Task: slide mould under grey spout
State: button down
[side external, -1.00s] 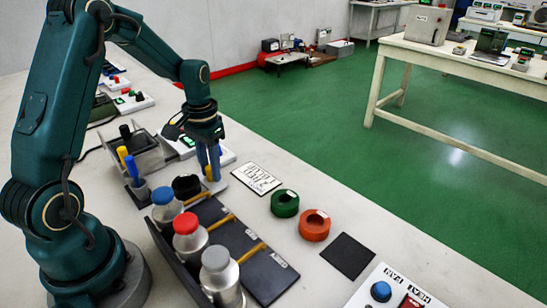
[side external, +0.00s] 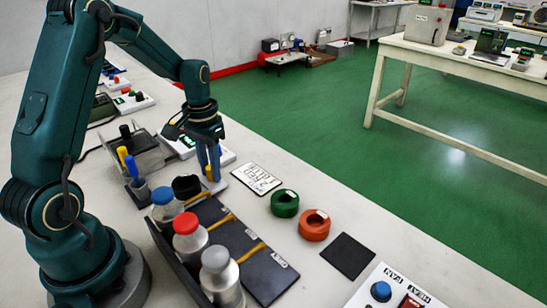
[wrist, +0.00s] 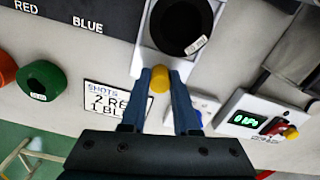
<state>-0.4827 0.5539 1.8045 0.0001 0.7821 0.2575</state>
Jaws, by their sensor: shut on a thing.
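My gripper (wrist: 160,85) points down with its two blue fingers closed around a yellow knob (wrist: 159,79). The knob stands on a white carriage (wrist: 147,50) that bears a round black mould (wrist: 182,25) with a pale tag. In the side view the black mould (side external: 186,187) sits near the blue-capped bottle, beside my gripper (side external: 211,176). The grey-capped bottle (side external: 219,275) is at the near end of the row. The red-capped bottle (side external: 190,238) is in the middle and the blue-capped bottle (side external: 165,204) at the far end. The spout openings are not clear.
A dark board (side external: 263,281) with colour labels and yellow bars lies along the bottles. A green ring (side external: 285,203), an orange ring (side external: 314,226), a shots card (side external: 256,179) and a black pad (side external: 347,256) lie to the right. A button panel (side external: 385,292) is nearest.

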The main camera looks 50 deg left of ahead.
dwell(0.5)
jog(key=d, duration=2.5)
jog(key=shift+d, duration=0.3)
jog(key=c, duration=0.7)
grip_release()
jog(key=shift+o, duration=0.2)
notch_tip(320, 180, up, 5)
jog(key=shift+r, duration=0.1)
